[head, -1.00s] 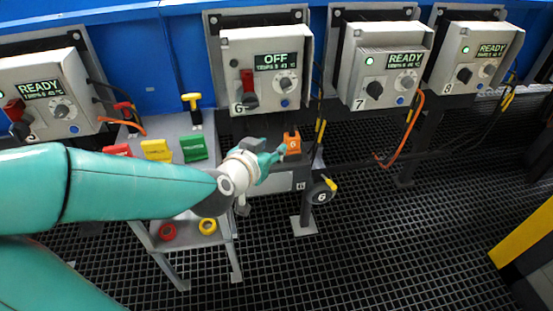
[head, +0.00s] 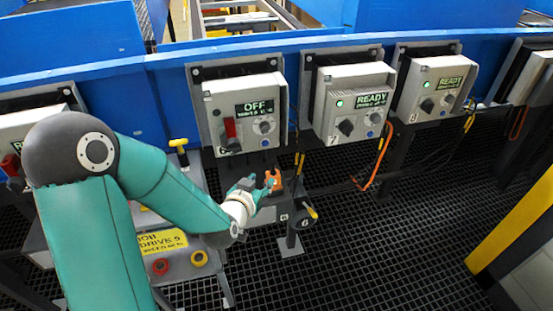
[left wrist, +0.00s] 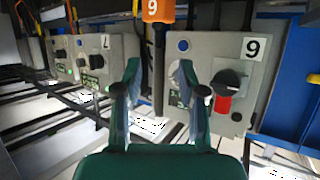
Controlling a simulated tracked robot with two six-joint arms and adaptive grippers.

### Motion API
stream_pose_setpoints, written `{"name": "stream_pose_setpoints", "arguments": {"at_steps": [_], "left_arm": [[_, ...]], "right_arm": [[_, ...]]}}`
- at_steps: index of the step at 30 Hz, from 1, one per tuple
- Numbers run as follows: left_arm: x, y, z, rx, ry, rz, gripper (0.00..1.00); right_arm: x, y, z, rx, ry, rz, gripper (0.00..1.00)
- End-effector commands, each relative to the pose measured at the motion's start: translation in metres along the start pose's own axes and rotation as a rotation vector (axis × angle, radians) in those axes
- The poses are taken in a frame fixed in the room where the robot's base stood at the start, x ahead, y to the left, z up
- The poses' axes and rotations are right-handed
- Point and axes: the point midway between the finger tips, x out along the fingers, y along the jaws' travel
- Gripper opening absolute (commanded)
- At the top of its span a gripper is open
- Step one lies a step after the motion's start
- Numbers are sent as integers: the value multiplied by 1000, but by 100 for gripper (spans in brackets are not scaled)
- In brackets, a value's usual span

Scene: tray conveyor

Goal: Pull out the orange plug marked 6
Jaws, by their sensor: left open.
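The orange plug (head: 273,180) sits below the grey control box marked 6 (head: 215,100), whose display reads OFF. In the left wrist view the orange plug (left wrist: 158,10) shows upside down with its number, cut off by the top edge, with a black cable or stem at it. My left gripper (head: 255,187) is open, just left of the plug and apart from it as far as I can tell. My right gripper is not in view.
Box 7 (head: 350,98) and box 8 (head: 437,85) stand to the right, both reading READY. A black tag marked 6 (head: 304,222) hangs below the plug. An orange cable (head: 372,172) hangs below box 7.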

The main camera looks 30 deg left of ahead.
Motion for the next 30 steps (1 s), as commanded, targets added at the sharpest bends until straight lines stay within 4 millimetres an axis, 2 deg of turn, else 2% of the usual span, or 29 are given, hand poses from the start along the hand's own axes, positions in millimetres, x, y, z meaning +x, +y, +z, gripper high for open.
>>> {"name": "stream_pose_setpoints", "arguments": {"at_steps": [1, 3, 9, 18, 24, 30], "left_arm": [[-3, 2, -4, -7, -7, 9, 40], [16, 2, 2, -8, 0, 9, 40], [56, 2, 1, -7, 1, 8, 40], [101, 3, 1, -7, 0, 9, 40], [112, 3, 1, -6, 0, 9, 40], [113, 3, 0, -6, 1, 10, 40]], "right_arm": [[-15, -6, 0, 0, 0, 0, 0], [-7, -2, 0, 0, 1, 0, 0], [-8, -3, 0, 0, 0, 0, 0], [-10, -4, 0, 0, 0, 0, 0], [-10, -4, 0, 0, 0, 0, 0], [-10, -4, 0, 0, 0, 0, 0]]}}
